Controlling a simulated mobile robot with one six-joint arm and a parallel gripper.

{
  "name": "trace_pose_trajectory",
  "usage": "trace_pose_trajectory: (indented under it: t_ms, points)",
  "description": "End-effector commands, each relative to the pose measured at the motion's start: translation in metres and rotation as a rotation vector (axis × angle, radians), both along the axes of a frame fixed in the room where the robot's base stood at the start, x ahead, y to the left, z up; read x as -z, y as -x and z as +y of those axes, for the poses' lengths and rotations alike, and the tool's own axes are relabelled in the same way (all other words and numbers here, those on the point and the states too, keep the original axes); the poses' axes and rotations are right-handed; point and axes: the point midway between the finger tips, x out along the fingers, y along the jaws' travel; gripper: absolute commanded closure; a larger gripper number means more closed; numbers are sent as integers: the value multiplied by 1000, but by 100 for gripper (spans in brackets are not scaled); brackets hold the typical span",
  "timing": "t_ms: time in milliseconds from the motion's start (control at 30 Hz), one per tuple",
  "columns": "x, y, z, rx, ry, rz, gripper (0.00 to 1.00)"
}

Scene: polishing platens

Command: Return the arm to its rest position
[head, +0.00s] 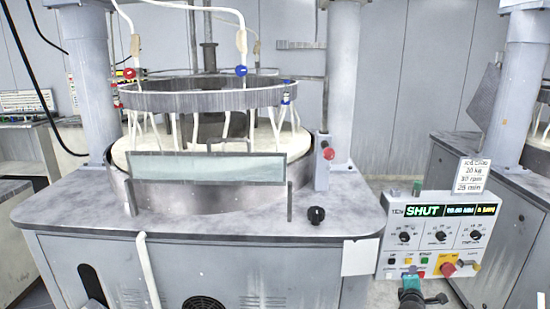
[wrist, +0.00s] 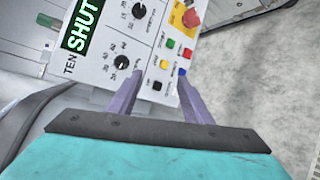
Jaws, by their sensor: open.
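My gripper (wrist: 160,75) is open and empty in the wrist view, its two purple-grey fingers apart. The fingertips lie over the lower edge of the white control panel (wrist: 105,45), near its small coloured buttons. I cannot tell whether they touch it. In the head view, part of my gripper (head: 411,284) shows at the bottom right, just below the panel (head: 388,262). The panel carries a green "SHUT" display (head: 423,210), several black knobs, a red button (head: 447,269) and coloured keys.
The polishing machine (head: 80,207) stands left of the panel, with a round platen ring (head: 200,99) and a clear guard (head: 207,169) on top. A small sign (head: 472,175) stands above the panel. Another machine (head: 500,215) is at the right. Bare floor (wrist: 265,70) shows right of the panel.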

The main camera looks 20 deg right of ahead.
Motion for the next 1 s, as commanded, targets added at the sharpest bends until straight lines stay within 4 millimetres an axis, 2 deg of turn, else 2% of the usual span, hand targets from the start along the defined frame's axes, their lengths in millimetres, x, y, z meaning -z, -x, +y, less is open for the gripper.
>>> trace_pose_trajectory:
  t_ms: [33, 200, 467, 600, 767, 1000]
  points:
    - [20, -6, 15, 18, -60, -4, 55]
    - [82, -12, 63, 111, -271, -16, 55]
    - [175, -3, 151, 280, -564, 18, 55]
    - [220, 13, 202, 383, -702, 61, 55]
    - [265, 38, 263, 510, -834, 127, 55]
    - [320, 93, 355, 721, -982, 256, 55]
